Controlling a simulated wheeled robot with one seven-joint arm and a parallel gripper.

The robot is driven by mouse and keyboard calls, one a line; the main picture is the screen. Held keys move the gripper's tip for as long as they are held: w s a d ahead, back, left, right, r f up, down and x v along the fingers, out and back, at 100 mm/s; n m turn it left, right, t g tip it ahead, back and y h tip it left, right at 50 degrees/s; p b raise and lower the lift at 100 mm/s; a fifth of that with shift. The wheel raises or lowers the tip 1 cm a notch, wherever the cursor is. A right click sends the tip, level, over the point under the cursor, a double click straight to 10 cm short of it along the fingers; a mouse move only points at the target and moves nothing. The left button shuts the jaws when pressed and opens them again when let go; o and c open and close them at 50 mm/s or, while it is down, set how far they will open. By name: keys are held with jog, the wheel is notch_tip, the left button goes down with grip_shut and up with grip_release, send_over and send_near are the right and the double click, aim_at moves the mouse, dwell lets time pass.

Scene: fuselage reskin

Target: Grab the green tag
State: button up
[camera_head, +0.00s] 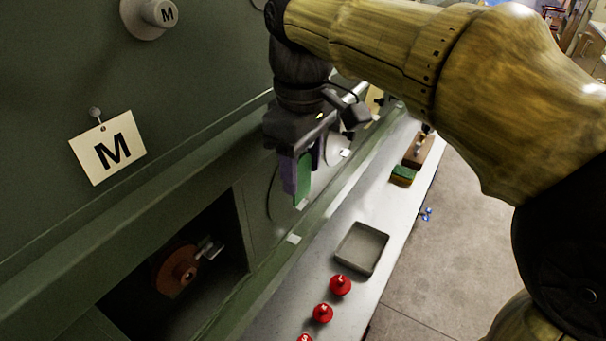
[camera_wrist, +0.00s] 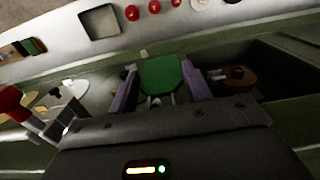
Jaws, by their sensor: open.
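The green tag (camera_wrist: 162,77) shows in the wrist view as a flat green plate between the two purple fingers of my gripper (camera_wrist: 160,88). A finger stands on each side of it, with a dark gap at least on the left. In the head view my gripper (camera_head: 296,180) points down beside the green wall, and the green tag (camera_head: 304,178) shows at its fingers, partly hidden by them. The jaws are open. Whether the right finger touches the tag I cannot tell.
A white ledge holds a grey tray (camera_head: 361,248), red knobs (camera_head: 340,285), a sponge (camera_head: 403,175) and a wooden block (camera_head: 418,150). A dark recess with a brown round part (camera_head: 175,270) opens lower left. A white M card (camera_head: 108,148) hangs on the wall.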

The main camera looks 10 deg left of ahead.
jog(key=shift+w+d, duration=0.1)
jog(key=shift+w, duration=0.05)
jog(key=c, duration=0.5)
jog(key=shift+s+a, duration=0.25)
jog(key=shift+c, duration=0.5)
jog(key=shift+d+r, duration=0.1)
jog(key=shift+r, duration=0.1)
jog(key=shift+r, duration=0.55)
jog(key=s+d+b, duration=0.2)
jog(key=s+d, duration=0.1)
jog(key=d, duration=0.5)
jog(key=s+d+b, duration=0.3)
jog(key=s+d, duration=0.1)
jog(key=d, duration=0.4)
jog(key=shift+d+b, duration=0.3)
jog(key=shift+d, duration=0.05)
jog(key=shift+w, duration=0.1)
